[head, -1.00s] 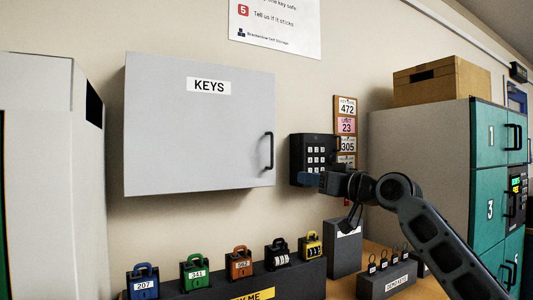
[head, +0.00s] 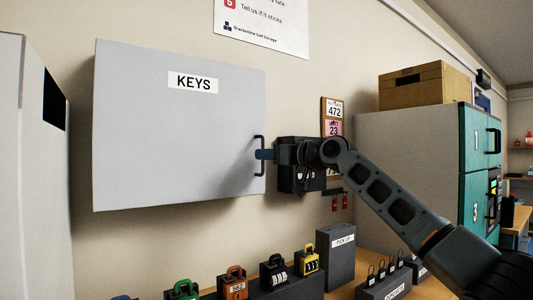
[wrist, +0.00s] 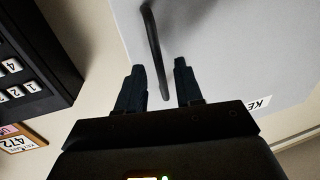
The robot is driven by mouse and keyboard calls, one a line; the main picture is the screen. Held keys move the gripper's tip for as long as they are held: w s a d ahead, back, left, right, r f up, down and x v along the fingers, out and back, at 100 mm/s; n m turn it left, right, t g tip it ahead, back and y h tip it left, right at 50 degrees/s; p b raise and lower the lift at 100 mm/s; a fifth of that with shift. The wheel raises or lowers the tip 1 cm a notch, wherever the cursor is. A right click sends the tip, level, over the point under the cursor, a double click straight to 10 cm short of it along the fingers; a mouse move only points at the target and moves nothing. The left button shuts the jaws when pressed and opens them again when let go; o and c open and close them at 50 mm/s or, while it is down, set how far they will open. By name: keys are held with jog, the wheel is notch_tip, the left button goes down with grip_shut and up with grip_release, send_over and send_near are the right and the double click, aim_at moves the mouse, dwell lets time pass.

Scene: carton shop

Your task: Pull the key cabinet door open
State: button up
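The key cabinet (head: 175,130) is a pale grey box on the wall with a "KEYS" label, and its door looks closed. Its black bar handle (head: 258,157) stands upright near the door's right edge. My gripper (head: 264,155) is at the handle. In the wrist view my gripper's two fingers (wrist: 158,80) are apart, and the handle (wrist: 154,45) runs down between them with gaps on both sides. In the head view the near finger covers a small middle part of the handle.
A black keypad box (head: 297,178) sits on the wall just right of the cabinet, behind my gripper. Coloured padlocks (head: 233,275) stand on a low block below. A white cabinet (head: 30,170) is at left, teal lockers (head: 474,180) at right.

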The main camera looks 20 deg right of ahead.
jog(key=shift+w+a, duration=0.25)
jog(key=shift+w, duration=0.2)
grip_shut()
dwell(1.2)
